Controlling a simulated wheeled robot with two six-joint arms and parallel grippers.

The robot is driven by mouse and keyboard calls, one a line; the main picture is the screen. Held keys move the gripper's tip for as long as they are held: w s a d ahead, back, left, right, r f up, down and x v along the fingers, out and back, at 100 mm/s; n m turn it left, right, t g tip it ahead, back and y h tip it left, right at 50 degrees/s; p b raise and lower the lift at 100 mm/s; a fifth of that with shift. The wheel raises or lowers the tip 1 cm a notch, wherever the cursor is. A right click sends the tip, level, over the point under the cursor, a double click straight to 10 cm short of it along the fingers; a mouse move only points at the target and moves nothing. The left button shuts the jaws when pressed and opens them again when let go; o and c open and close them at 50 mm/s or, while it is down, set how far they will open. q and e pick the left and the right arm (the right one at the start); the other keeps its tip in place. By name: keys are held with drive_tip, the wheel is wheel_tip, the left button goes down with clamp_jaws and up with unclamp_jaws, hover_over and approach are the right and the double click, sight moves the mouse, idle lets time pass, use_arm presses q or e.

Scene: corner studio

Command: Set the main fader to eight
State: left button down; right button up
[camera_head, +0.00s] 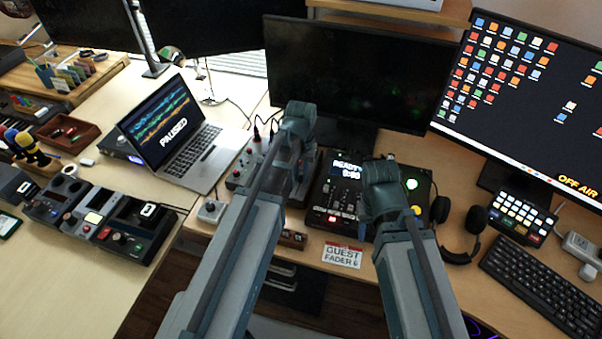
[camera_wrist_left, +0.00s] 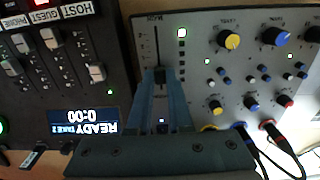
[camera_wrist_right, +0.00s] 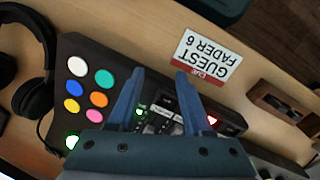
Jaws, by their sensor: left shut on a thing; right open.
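The main fader sits in a vertical slot (camera_wrist_left: 156,42) at the edge of the grey mixer (camera_wrist_left: 205,60) in the left wrist view. My left gripper (camera_wrist_left: 160,74) is shut on the fader cap, which is mostly hidden between its fingers, at the lower end of the visible slot. A scale of small marks runs beside the slot; its numbers are too small to read. In the head view the grey mixer (camera_head: 241,172) is partly behind my left arm. My right gripper (camera_wrist_right: 160,74) is open and empty above the black console (camera_wrist_right: 62,105).
The black console's display (camera_wrist_left: 92,120) reads READY TAKE 2 0:00, with several faders above it in the left wrist view. A GUEST FADER 6 card (camera_head: 342,256) lies at the desk's front. Headphones (camera_head: 462,245) and a laptop (camera_head: 185,140) stand either side. Cables (camera_wrist_left: 280,145) plug into the grey mixer.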

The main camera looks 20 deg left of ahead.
use_arm(q)
drive_tip(key=shift+w, duration=0.4)
drive_tip(key=c, duration=0.8)
unclamp_jaws()
drive_tip(key=shift+r, duration=0.15)
use_arm(e)
drive_tip(key=shift+r, duration=0.15)
use_arm(q)
wheel_tip(320, 180, up, 14)
drive_tip(key=p, duration=1.4)
drive_tip(key=shift+f, duration=0.2)
use_arm(e)
wheel_tip(320, 180, up, 14)
drive_tip(key=shift+f, duration=0.25)
